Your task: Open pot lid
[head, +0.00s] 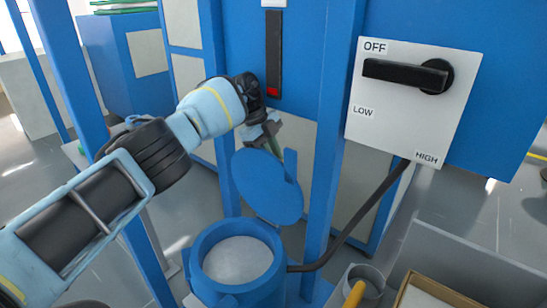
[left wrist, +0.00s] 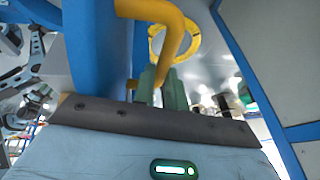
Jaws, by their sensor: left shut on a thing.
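The blue pot (head: 204,277) stands at the bottom centre of the head view, its mouth uncovered and pale grey-white material inside. Its round blue lid (head: 266,190) is tilted up steeply behind the mouth. My left gripper (head: 275,148) is at the lid's upper edge, with its fingertips partly hidden behind it. In the left wrist view, the green fingers (left wrist: 157,88) are shut on the yellow lid handle (left wrist: 176,36), and a blue surface, likely the lid (left wrist: 97,45), fills the area beside them. My right gripper is not in view.
A white switch panel (head: 381,140) has its black knob (head: 408,74) at OFF. A black cable (head: 357,222) runs from the pot toward the panel. A grey cup (head: 372,279) and cardboard box (head: 402,292) are at bottom right.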

